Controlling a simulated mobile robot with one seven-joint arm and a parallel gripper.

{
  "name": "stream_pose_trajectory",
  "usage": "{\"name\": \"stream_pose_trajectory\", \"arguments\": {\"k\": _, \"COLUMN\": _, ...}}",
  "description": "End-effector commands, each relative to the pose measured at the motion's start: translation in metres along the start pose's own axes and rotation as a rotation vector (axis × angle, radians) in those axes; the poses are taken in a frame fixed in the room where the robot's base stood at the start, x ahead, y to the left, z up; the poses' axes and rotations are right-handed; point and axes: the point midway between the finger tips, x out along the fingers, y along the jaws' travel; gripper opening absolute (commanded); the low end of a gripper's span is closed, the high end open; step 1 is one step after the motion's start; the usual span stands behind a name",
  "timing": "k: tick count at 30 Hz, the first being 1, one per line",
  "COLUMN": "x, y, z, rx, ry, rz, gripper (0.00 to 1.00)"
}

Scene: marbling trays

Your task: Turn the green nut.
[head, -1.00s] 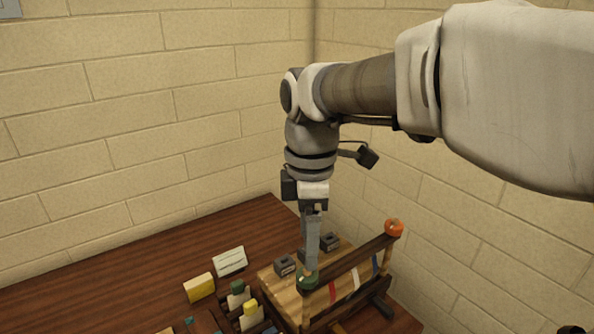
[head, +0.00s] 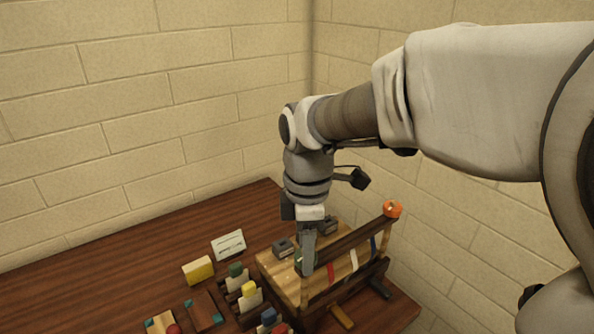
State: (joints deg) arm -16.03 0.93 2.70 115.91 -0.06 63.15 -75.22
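The green nut (head: 298,263) is at the left end of the dark upper bar of a wooden frame, partly hidden behind my finger. My gripper (head: 307,268) points straight down at this end of the bar, its fingertips level with the nut. I see the fingers nearly edge-on, so I cannot tell whether they are open or closed on the nut. An orange nut (head: 393,209) sits at the bar's far right end.
The wooden frame (head: 346,283) carries red, white and blue strips. Two dark grey blocks (head: 281,248) are on the light board behind it. A yellow block (head: 198,270), a white card (head: 228,245) and a rack with coloured-topped items (head: 250,289) are to the left. The back left tabletop is clear.

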Motion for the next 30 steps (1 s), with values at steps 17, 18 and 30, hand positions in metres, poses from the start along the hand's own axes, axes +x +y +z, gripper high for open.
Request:
{"name": "stream_pose_trajectory", "arguments": {"k": 17, "x": -0.0007, "y": 0.0000, "z": -0.0001, "rx": 0.046, "ry": 0.000, "rz": 0.000, "gripper": 0.00}}
{"name": "stream_pose_trajectory", "arguments": {"k": 18, "x": -0.0008, "y": 0.0000, "z": -0.0001, "rx": 0.063, "ry": 0.000, "rz": 0.000, "gripper": 0.00}}
{"name": "stream_pose_trajectory", "arguments": {"k": 30, "x": -0.0010, "y": 0.0000, "z": 0.0001, "rx": 0.343, "ry": 0.000, "rz": -0.001, "gripper": 0.00}}
